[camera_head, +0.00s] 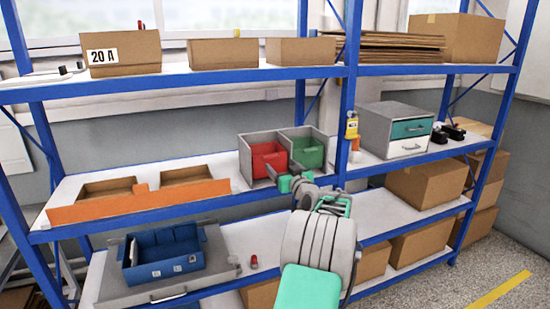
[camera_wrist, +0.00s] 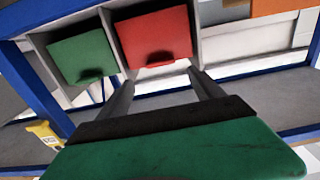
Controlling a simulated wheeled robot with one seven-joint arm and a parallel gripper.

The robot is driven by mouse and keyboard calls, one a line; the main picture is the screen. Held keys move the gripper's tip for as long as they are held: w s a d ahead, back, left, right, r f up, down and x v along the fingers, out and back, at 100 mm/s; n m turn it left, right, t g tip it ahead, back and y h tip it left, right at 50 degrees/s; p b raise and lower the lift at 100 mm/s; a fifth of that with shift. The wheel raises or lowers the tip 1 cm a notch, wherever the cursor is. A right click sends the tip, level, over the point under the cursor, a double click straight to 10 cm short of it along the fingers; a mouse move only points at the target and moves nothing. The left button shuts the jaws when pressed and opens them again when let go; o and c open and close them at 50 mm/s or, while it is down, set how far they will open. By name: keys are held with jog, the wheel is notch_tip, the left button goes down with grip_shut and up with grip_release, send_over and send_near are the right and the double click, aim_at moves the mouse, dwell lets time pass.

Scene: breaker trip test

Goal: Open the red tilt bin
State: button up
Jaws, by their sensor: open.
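The red tilt bin (camera_head: 268,156) sits in the left compartment of a grey two-bay housing (camera_head: 246,142) on the middle shelf. Its front sits in the housing and looks shut. In the wrist view the red bin (camera_wrist: 153,36) is at the top centre, with a lip along its edge casting a dark shadow. My gripper (camera_wrist: 160,79) is open and empty. Its two fingers point at the red bin's lip edge, one toward each side of it; I cannot tell whether they touch. In the head view my arm hides part of the housing's lower front.
A green bin (camera_head: 308,152) sits beside the red one. A blue shelf post (camera_head: 348,105) with a yellow device (camera_head: 351,125) stands to the right. An orange-fronted tray (camera_head: 140,203) is at left, a blue bin (camera_head: 165,255) below, a grey drawer unit (camera_head: 395,130) at right.

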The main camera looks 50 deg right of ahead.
aim_at(273, 158)
jog(key=p+x, duration=0.2)
jog(key=x, duration=0.5)
jog(key=shift+a, duration=0.1)
grip_shut()
dwell(0.6)
